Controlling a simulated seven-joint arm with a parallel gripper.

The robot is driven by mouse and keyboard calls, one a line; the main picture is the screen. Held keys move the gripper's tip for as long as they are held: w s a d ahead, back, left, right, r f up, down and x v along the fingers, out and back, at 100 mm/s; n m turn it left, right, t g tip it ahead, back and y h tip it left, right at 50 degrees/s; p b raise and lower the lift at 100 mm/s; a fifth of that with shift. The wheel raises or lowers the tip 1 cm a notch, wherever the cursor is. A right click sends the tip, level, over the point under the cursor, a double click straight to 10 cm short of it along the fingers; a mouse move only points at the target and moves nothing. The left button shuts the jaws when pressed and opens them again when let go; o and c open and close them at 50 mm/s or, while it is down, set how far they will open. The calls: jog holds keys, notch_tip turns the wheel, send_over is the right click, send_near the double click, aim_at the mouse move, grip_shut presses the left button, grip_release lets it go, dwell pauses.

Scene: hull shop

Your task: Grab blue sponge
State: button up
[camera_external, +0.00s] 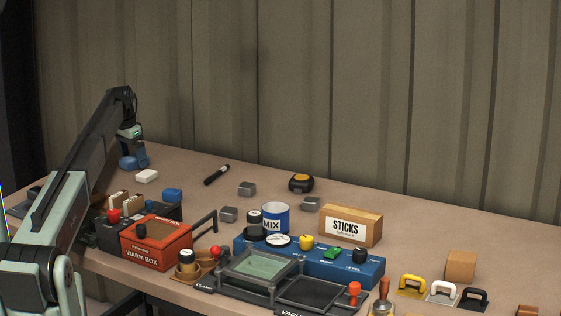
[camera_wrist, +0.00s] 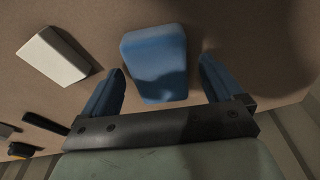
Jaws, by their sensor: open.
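A blue sponge (camera_wrist: 155,62), a rounded block, lies on the tabletop in the wrist view. It sits between and ahead of the two blue fingers of my gripper (camera_wrist: 162,68), with a gap on each side. My gripper is open and empty. In the external view my gripper (camera_external: 132,158) points down over the far left of the table. Blue shows there under the wrist, and I cannot clearly separate sponge from fingers.
A white block (camera_wrist: 53,55) lies left of the sponge in the wrist view; it also shows in the external view (camera_external: 147,176). Another blue block (camera_external: 172,195) lies nearer the warm box (camera_external: 157,245). A black marker (camera_external: 217,174) lies to the right. The corrugated wall is close behind.

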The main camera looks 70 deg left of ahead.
jog(key=c, duration=1.1)
